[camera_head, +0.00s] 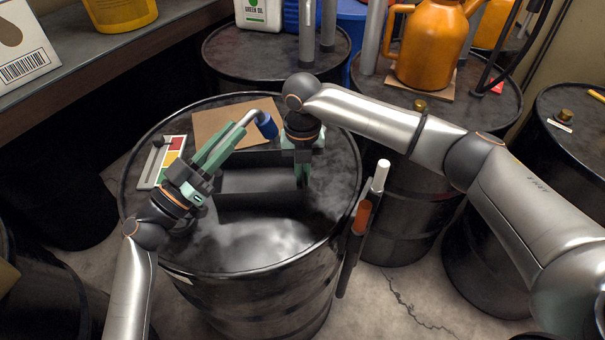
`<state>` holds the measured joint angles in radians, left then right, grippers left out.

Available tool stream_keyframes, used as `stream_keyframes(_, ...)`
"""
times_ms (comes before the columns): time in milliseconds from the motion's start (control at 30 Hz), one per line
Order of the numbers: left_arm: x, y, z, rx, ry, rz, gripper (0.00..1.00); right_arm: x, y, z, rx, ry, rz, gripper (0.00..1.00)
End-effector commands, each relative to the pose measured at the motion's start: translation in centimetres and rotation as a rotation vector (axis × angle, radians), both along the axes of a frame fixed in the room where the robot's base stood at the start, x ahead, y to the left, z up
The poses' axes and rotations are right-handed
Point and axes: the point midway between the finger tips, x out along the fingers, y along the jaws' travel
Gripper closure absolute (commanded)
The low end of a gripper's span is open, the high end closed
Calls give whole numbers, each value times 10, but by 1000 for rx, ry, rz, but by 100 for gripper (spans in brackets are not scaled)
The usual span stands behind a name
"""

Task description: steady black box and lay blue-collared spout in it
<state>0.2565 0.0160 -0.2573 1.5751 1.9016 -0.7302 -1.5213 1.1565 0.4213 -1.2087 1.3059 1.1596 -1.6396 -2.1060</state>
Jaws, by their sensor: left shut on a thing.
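The black box (262,200) sits open-topped on the lid of the middle drum. My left gripper (235,132) is shut on the blue-collared spout, a bent grey tube (252,115) with a blue collar (267,126) at its right end. It holds the spout above the box's far left side, with the collar out near the back edge. My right gripper (302,174) points down at the box's right end. Its fingers overlap the right wall; whether they are closed on it is hidden by the angle.
A brown board (222,117) lies behind the box, and a colour-patched tray (158,165) lies to its left. The drum lid (255,245) is clear in front. Tools (368,205) hang on the drum's right side. An orange can (428,50) stands on a drum behind.

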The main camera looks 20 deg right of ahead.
Motion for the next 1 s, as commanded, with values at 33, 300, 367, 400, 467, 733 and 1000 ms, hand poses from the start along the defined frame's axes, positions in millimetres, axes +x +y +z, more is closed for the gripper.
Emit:
stream_keyframes(33, 0, 0, -3, -3, 2, 1, 100, 0, 0, 0, 1, -1, 0, 100)
stream_keyframes(300, 0, 0, -13, -2, -1, 0, 100, 0, 0, 0, 1, -1, 0, 100)
stream_keyframes(367, -1, 0, -13, -3, -1, 0, 100, 0, 0, 0, 1, -1, 0, 100)
stream_keyframes(400, -1, 0, -13, -2, -1, 0, 100, 0, 0, 0, 1, -1, 0, 100)
stream_keyframes(467, -1, 0, -13, -2, -1, 0, 100, 0, 0, 0, 1, -1, 0, 100)
stream_keyframes(733, 0, 0, -13, -2, -1, 0, 55, 0, 0, 0, 1, 0, 0, 100)
stream_keyframes(1000, 0, 0, -14, 0, 2, 1, 45, 0, 0, 0, 1, 0, 0, 100)
